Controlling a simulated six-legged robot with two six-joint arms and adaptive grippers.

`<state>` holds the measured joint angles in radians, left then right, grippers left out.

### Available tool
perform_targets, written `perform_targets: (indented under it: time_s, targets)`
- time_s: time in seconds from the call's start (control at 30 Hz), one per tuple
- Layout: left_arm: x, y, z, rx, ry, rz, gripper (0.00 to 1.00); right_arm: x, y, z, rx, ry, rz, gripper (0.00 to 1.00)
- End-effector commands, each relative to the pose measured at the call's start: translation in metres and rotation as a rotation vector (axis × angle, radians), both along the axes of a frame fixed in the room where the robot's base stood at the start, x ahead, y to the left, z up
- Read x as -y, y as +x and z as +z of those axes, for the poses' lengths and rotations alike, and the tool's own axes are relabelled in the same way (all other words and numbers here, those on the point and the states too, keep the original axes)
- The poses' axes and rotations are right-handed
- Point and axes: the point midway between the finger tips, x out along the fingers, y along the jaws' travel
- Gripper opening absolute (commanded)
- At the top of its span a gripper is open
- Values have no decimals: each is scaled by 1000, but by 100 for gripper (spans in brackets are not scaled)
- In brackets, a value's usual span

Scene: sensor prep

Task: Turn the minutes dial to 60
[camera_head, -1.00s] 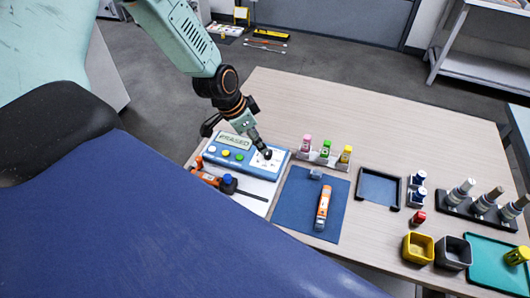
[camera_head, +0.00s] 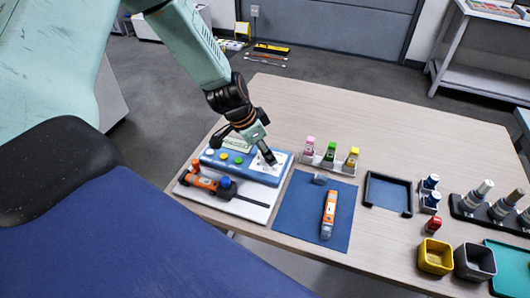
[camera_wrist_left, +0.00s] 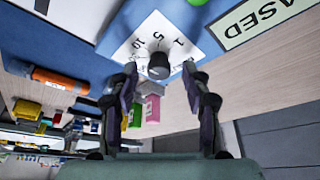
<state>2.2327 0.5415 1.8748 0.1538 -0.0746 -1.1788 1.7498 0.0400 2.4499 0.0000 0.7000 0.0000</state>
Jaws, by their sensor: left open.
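The minutes dial is a dark round knob (camera_wrist_left: 158,66) on a white plate (camera_wrist_left: 140,40) marked 1, 5 and 10 in the left wrist view. It sits on the right end of a blue device (camera_head: 228,168) with coloured buttons and a display, part of whose text reads "ASED" in the wrist view. My left gripper (camera_head: 268,158) is over the dial in the head view and hides part of it. In the wrist view the gripper (camera_wrist_left: 160,82) is open, with one finger on each side of the knob. I cannot tell whether the fingers touch it. My right gripper is out of view.
An orange and black tool (camera_head: 205,184) lies in front of the device on a white board. To the right are a blue mat (camera_head: 297,215) with an orange tool (camera_head: 329,213), a rack of small bottles (camera_head: 327,165), a black tray (camera_head: 388,205) and small bins (camera_head: 435,257).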

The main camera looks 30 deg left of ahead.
Motion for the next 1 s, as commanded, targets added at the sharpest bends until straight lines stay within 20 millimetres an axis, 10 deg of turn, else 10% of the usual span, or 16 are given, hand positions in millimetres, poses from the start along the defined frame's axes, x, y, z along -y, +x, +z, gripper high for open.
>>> perform_targets:
  time_s: [1.0]
  targets:
    - [0,0,0,0,0,1,0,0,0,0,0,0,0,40]
